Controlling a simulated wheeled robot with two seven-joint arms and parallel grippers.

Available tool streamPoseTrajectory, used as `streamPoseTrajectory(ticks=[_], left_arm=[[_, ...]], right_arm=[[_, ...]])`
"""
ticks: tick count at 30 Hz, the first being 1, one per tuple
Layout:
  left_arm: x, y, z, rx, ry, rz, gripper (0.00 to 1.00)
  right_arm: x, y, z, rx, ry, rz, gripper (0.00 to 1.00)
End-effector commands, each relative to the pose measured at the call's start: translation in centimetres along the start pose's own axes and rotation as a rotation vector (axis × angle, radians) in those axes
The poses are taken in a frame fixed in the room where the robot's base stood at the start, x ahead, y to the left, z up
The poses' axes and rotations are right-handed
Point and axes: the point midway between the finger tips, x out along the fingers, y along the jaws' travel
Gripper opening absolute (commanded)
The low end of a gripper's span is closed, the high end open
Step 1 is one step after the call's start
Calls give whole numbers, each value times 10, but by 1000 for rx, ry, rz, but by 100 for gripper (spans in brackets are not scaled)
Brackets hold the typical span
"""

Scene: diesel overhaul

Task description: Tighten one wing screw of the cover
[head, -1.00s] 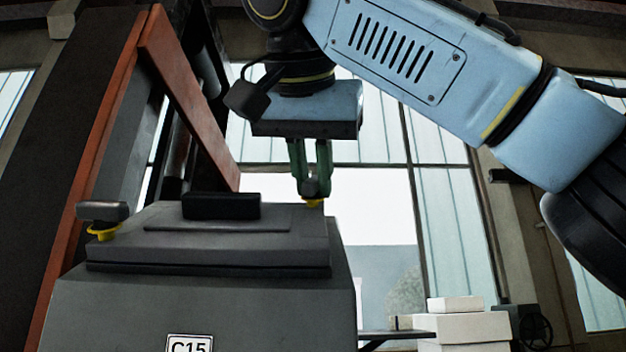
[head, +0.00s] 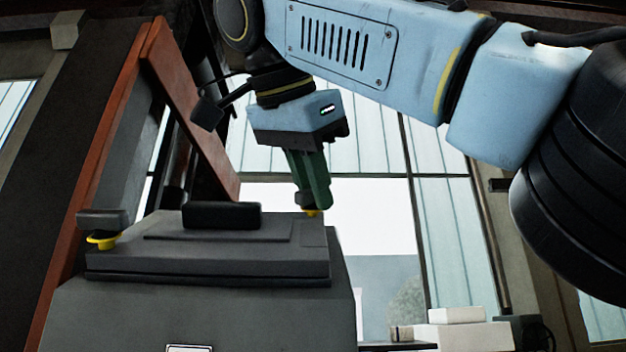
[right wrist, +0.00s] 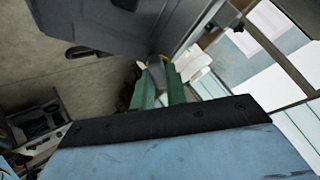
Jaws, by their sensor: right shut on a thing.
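The grey cover (head: 210,256) lies on top of a grey housing (head: 200,312) and has a black block-shaped handle (head: 222,215). One wing screw (head: 103,219) with a grey head and yellow collar stands free at the cover's left end. My right gripper (head: 312,200), with green fingers pointing down, is shut on the other wing screw (head: 311,212) at the right end. Its yellow collar shows below the fingertips, and the fingers hide most of its head. In the right wrist view the fingers (right wrist: 158,75) close around the screw beside the cover edge. My left gripper is not in view.
An orange-brown slanted beam (head: 190,110) and a dark frame stand close behind the cover's left side. White boxes (head: 463,337) are at the lower right. The space right of the housing is open toward a bright window.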

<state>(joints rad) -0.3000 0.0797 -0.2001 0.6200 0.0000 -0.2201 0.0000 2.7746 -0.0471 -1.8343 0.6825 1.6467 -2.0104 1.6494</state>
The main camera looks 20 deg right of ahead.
Motion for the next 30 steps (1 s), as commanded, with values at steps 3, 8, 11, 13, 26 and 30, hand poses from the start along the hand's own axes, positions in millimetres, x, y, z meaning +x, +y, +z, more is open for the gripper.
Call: streamPoseTrajectory(ticks=[3, 8, 11, 13, 26, 30], left_arm=[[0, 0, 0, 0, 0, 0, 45], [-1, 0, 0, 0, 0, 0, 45], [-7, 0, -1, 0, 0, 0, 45], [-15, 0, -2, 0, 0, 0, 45], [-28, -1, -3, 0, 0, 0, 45], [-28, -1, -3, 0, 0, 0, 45]], right_arm=[[1, 0, 2, -6, -3, 3, 0], [0, 0, 2, 12, -2, 11, 0], [-1, -1, 0, 95, 0, 41, 0], [-2, -2, -1, 179, 3, 72, 0], [2, 0, 2, 371, -2, 140, 0], [1, 0, 2, 370, -2, 140, 25]])
